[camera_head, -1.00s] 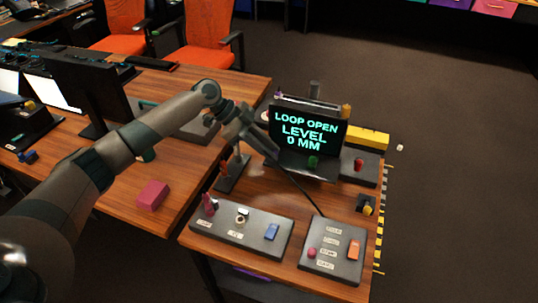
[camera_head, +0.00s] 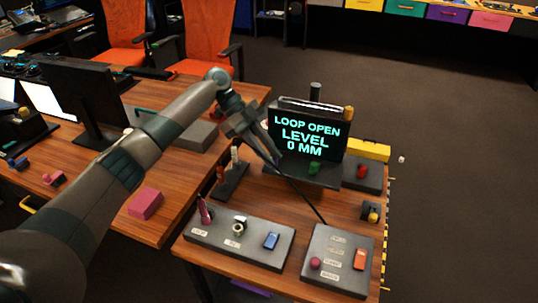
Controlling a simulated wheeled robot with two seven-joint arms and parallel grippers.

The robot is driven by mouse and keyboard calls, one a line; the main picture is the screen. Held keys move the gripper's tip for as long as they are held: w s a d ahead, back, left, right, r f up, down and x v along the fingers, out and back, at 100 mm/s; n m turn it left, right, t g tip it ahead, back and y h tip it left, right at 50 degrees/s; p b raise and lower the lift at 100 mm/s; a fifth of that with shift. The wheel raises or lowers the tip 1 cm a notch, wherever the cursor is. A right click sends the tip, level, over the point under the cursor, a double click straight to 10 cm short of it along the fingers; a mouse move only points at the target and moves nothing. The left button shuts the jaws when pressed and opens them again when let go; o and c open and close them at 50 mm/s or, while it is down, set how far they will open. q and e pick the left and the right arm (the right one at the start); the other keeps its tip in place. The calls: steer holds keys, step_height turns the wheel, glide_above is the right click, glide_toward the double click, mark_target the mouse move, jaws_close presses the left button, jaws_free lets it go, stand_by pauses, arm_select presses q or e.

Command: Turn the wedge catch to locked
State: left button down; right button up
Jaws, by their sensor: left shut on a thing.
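My left gripper (camera_head: 272,156) is at the left edge of the dark display, above the small wooden table. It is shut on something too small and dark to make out. A thin dark line runs from near its tips down to the front right panel. I cannot tell for certain which control is the wedge catch. A grey panel (camera_head: 258,252) at the front left carries a maroon upright piece (camera_head: 205,212), a pale round knob (camera_head: 239,224) and a blue block (camera_head: 271,240); its labels are unreadable. My right gripper does not show.
The display (camera_head: 304,135) reads "LOOP OPEN LEVEL 0 MM". Around it are a green knob (camera_head: 313,167), a red knob (camera_head: 361,172) and a small yellow-black piece (camera_head: 371,213). The front right panel (camera_head: 330,280) has a red ball (camera_head: 315,263) and an orange block (camera_head: 360,259).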

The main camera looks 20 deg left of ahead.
arm_select(q)
steer(key=c, duration=1.6)
jaws_free()
steer(key=shift+o, duration=0.2)
